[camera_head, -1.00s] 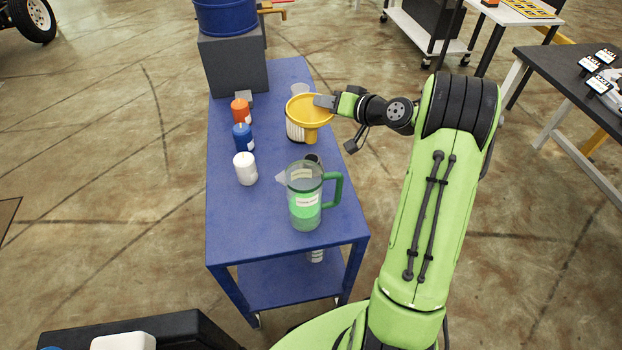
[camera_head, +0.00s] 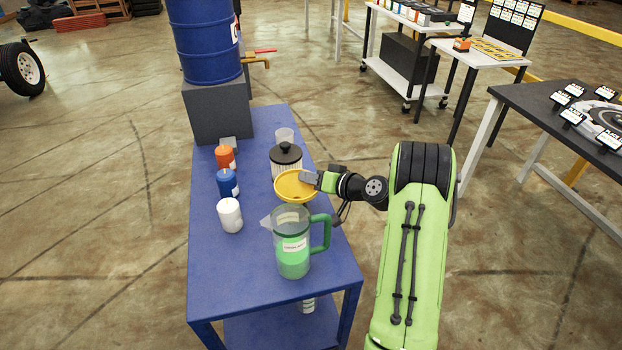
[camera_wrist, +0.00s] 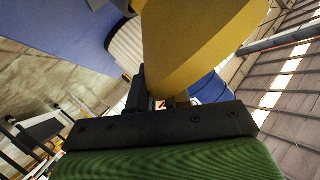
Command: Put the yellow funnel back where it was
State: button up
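The yellow funnel (camera_head: 294,187) is above the blue cart, between the ribbed white canister (camera_head: 284,165) and the clear pitcher with green liquid (camera_head: 292,255). My gripper (camera_head: 309,179) is at the right side of its rim and appears shut on it. In the wrist view the funnel (camera_wrist: 195,50) fills the space just beyond my gripper (camera_wrist: 160,100). The funnel's spout is hidden behind the pitcher in the head view, so I cannot tell whether it touches anything below.
Orange (camera_head: 225,158), blue (camera_head: 228,184) and white (camera_head: 230,215) bottles stand along the left of the blue cart (camera_head: 240,290). A blue drum (camera_head: 206,40) on a grey block (camera_head: 218,112) is at the back.

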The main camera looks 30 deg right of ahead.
jog(key=o, duration=0.4)
jog(key=shift+r+p, duration=0.25)
jog(key=shift+p, duration=0.05)
jog(key=v, duration=1.2)
jog(key=shift+p, duration=0.35)
jog(key=shift+w, duration=0.1)
